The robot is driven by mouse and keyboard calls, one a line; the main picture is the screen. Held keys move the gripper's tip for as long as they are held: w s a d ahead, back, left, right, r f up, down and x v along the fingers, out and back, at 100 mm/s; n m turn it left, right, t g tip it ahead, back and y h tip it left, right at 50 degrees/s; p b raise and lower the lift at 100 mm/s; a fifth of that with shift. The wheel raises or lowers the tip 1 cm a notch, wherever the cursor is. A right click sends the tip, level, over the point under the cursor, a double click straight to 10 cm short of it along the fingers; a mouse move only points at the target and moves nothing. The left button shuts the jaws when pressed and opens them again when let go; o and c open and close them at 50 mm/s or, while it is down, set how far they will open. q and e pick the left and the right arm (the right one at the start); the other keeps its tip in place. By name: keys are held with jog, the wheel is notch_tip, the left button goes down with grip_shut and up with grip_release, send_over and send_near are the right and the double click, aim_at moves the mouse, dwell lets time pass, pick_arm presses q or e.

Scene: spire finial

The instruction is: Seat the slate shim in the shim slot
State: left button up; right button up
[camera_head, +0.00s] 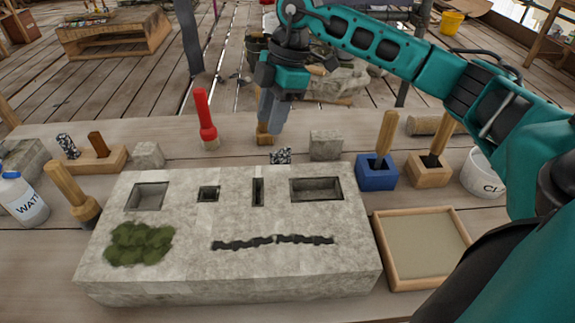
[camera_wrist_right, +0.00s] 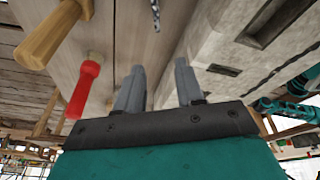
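A dark and white speckled piece (camera_head: 281,155) lies on the table just behind the stone block (camera_head: 140,270); it looks like the slate shim, but I cannot be sure. A thin speckled piece (camera_wrist_right: 155,14) also shows at the top of the wrist view. Another speckled piece (camera_head: 67,146) stands in a wooden holder (camera_head: 100,162) at the left. The narrow upright slot (camera_head: 258,191) in the block's top, likely the shim slot, looks empty. My right gripper (camera_head: 270,125) is above the table behind the block. Its fingers (camera_wrist_right: 158,88) are apart, with nothing between them. My left gripper is out of view.
A red-handled tool (camera_head: 204,115) stands left of the gripper. Small stone cubes (camera_head: 325,145) stand behind the block. A blue holder (camera_head: 377,178), a wooden holder (camera_head: 429,175), a white bucket (camera_head: 482,178) and a framed tray (camera_head: 385,255) are at the right. A mallet (camera_head: 70,185) and bottle (camera_head: 24,200) are left.

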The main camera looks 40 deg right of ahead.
jog(key=d+h, duration=0.1)
jog(key=d, duration=0.2)
send_over(280, 160)
jog(key=d, duration=0.1)
notch_tip(280, 160, down, 7)
jog(key=shift+m+g+h, duration=0.3)
jog(key=shift+m, duration=0.1)
jog(key=shift+w+a+f+b, duration=0.1)
jog(key=shift+f+b, duration=0.05)
jog(key=shift+f, duration=0.85)
jog(key=shift+a+f+b, duration=0.15)
jog(key=shift+f+b, duration=0.05)
jog(key=shift+f, duration=0.8)
jog(key=shift+w+a+f+b, duration=0.1)
jog(key=shift+f+b, duration=0.05)
jog(key=shift+f, duration=0.85)
grip_shut()
